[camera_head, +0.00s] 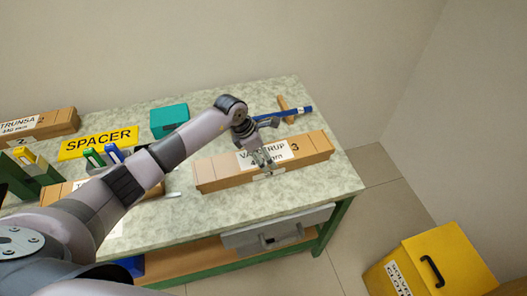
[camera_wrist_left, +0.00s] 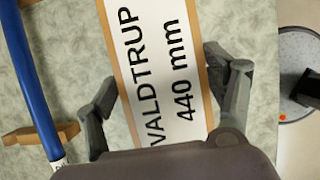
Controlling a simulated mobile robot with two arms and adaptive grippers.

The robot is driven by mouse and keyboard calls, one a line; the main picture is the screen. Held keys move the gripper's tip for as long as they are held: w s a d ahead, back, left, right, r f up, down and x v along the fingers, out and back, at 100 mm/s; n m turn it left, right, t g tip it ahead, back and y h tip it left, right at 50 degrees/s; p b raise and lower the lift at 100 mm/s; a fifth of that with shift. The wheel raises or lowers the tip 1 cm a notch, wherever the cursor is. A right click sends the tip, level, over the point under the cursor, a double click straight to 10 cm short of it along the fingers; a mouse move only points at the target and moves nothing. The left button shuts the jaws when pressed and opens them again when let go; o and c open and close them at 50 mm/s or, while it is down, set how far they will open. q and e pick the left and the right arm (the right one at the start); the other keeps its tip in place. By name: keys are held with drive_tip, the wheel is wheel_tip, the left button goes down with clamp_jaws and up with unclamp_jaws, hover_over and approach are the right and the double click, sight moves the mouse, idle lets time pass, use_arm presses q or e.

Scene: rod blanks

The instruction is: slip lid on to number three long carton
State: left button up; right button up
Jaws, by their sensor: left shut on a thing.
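The number three long carton (camera_head: 217,176) lies lengthwise on the bench at the right. Its top carries a white label (camera_head: 247,160) reading VALDTRUP, 440 mm, with a 3 at the right. The labelled cardboard top, the lid (camera_wrist_left: 212,98), also shows in the left wrist view. My left gripper (camera_head: 265,160) is over the carton's middle, its fingers on both long sides, shut on the lid. The lid appears to be on or right at the carton; its lower edge and any gap are too small to tell. My right gripper is not in view.
A blue rod (camera_head: 296,112) rests across a wooden piece (camera_head: 284,103) behind the carton. A teal box (camera_head: 169,120), a yellow SPACER sign (camera_head: 98,143) and another carton (camera_head: 62,122) stand left. A yellow bin (camera_head: 440,258) stands on the floor.

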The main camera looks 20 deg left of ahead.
use_arm(q)
drive_tip(key=o, duration=0.6)
drive_tip(key=shift+f, duration=0.1)
drive_tip(key=o, duration=0.5)
drive_tip(key=shift+c, duration=0.2)
drive_tip(key=b+v, duration=0.2)
drive_tip(key=v, duration=1)
